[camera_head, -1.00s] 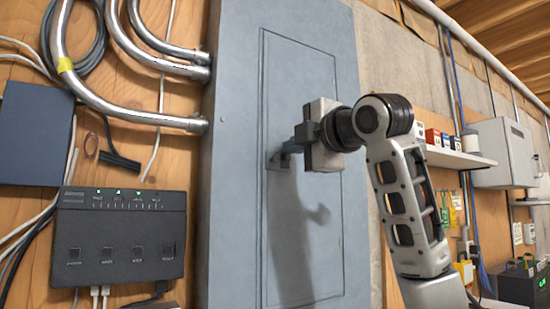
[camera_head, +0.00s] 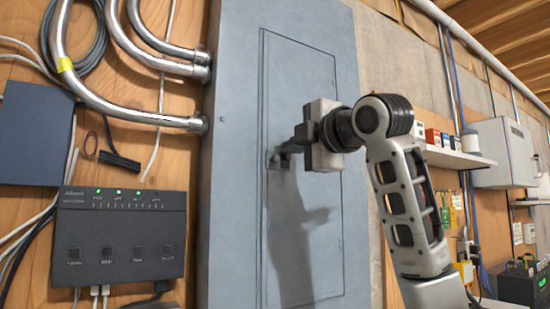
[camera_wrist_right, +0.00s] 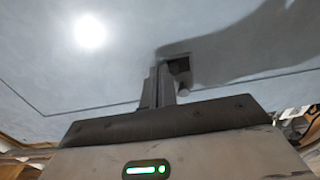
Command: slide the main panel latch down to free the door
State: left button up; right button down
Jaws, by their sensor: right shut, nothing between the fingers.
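The grey-blue main panel (camera_head: 235,150) stands upright on the wall, its door (camera_head: 300,80) outlined by a thin seam and flush with it. The small dark latch (camera_head: 274,160) sits at the door's left edge; in the right wrist view it is a dark square recess (camera_wrist_right: 180,66) with a small knob. My right gripper (camera_head: 287,148) is shut and empty, its fingertips at or just in front of the latch; contact cannot be told. In the right wrist view the closed fingers (camera_wrist_right: 158,86) overlap the recess's left side. My left gripper is not in view.
Metal conduits (camera_head: 130,112) enter the panel's left side. A black router box (camera_head: 120,238) and a dark blue box (camera_head: 36,133) are on the wooden wall at left. A shelf (camera_head: 455,158) and a grey cabinet (camera_head: 503,152) are at right, behind my arm.

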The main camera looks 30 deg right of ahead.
jog(key=shift+f+b, duration=0.5)
jog(key=shift+f, duration=0.2)
jog(key=shift+r, duration=0.15)
dwell(0.3)
jog(key=shift+r+p, duration=0.1)
jog(key=shift+p, duration=0.35)
jog(key=shift+s, duration=0.1)
jog(key=s+b, duration=0.1)
jog(key=s, duration=0.5)
jog(key=shift+s+d+b, duration=0.3)
jog(key=shift+s, duration=0.1)
dwell(0.5)
